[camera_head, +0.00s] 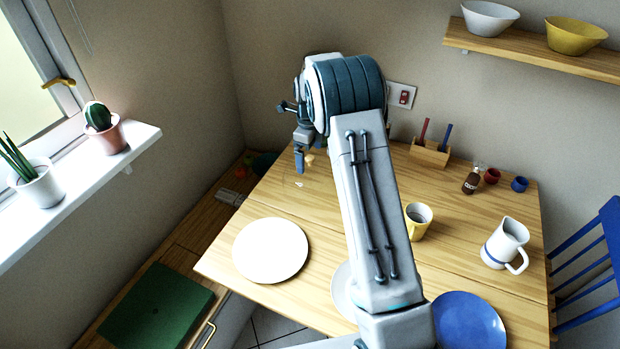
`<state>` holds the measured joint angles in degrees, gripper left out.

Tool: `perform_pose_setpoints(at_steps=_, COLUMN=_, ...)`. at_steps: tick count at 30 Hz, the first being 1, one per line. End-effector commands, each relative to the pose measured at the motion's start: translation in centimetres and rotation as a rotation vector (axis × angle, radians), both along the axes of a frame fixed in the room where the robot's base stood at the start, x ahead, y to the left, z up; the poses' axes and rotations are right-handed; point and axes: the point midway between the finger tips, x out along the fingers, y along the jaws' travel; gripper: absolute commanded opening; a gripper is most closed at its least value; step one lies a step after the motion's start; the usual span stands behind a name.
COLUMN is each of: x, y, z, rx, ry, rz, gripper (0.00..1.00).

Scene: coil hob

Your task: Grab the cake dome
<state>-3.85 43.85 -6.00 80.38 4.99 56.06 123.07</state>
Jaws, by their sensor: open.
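My arm reaches from the front over the wooden table (330,205) toward its back left corner. My gripper (301,160) points down there, partly hidden by my arm, with a blue finger showing; it is open. No cake dome stands out clearly. A small pale spot (299,184) and faint clear outlines lie on the table just below my gripper and may belong to a glass dome. A small orange-tan thing (308,159) shows beside the finger. I cannot tell whether my gripper touches anything.
A white plate (270,250), yellow mug (417,221), white pitcher (505,243), blue plate (468,322), brown bottle (471,182) and wooden holder (430,152) stand on the table. Walls bound the back and left. The table between white plate and gripper looks mostly clear.

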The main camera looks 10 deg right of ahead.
Motion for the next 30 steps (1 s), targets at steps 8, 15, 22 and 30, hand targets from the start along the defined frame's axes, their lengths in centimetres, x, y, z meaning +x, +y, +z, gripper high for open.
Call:
perform_pose_setpoints(at_steps=8, x=0.0, y=-0.1, z=-2.9, rx=0.000, ry=0.000, rz=0.000, gripper=1.00)
perform_pose_setpoints(at_steps=15, x=0.0, y=-0.1, z=-2.8, rx=-0.001, ry=-0.001, rz=0.000, gripper=0.81)
perform_pose_setpoints(at_steps=22, x=-0.1, y=-0.1, z=-3.0, rx=0.000, ry=0.003, rz=0.000, gripper=0.17)
perform_pose_setpoints(at_steps=30, x=-0.3, y=-0.1, z=-3.4, rx=0.000, ry=0.011, rz=0.000, gripper=0.00)
